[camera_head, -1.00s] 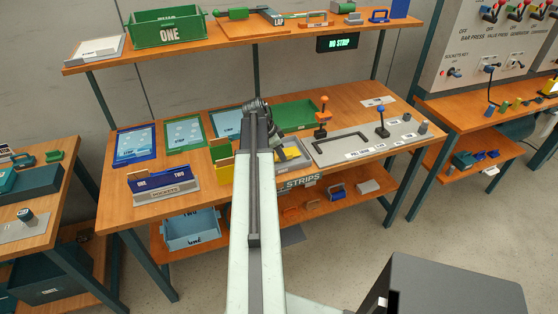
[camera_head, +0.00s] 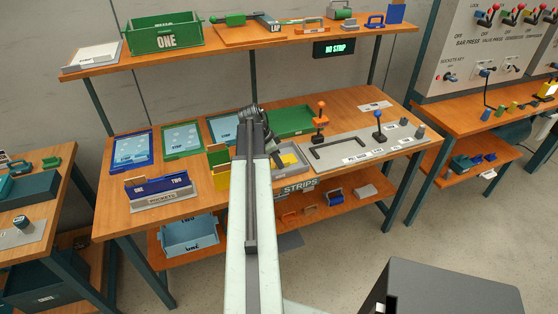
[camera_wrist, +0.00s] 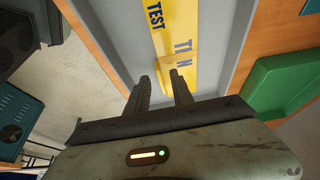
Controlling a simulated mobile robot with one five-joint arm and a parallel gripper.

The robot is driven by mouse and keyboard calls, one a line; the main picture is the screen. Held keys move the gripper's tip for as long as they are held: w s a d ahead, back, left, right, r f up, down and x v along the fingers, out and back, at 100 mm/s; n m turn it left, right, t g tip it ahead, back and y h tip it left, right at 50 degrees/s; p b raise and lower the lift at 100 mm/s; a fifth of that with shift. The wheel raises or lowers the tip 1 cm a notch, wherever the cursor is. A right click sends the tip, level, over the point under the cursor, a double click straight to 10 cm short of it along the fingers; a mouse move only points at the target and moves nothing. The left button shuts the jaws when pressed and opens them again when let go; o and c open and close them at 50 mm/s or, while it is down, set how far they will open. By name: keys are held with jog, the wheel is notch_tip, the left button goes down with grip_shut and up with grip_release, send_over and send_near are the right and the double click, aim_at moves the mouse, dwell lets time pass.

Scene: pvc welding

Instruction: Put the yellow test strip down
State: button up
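Yellow strips (camera_wrist: 172,40) marked "TEST" and with other, partly cut-off lettering lie in a grey tray (camera_wrist: 223,45) in the wrist view. They overlap, so I cannot tell their number or edges apart. My gripper (camera_wrist: 160,77) is over the tray's near end, its two fingers apart and yellow showing between and beyond them. Nothing is visibly clamped. In the head view the tray (camera_head: 303,166) with yellow inside sits at the bench's front, right of my arm, and my gripper's fingertips are hidden.
A green tray (camera_head: 312,127) lies behind the grey tray. A grey lever plate (camera_head: 400,143) is to the right. The shelf display (camera_head: 334,48) reads "NO STRIP".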

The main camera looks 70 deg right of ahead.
jog(key=p+v, duration=0.9)
jog(key=v, duration=0.2)
jog(key=shift+r+p, duration=0.15)
jog(key=shift+p, duration=0.15)
jog(key=shift+w, duration=0.1)
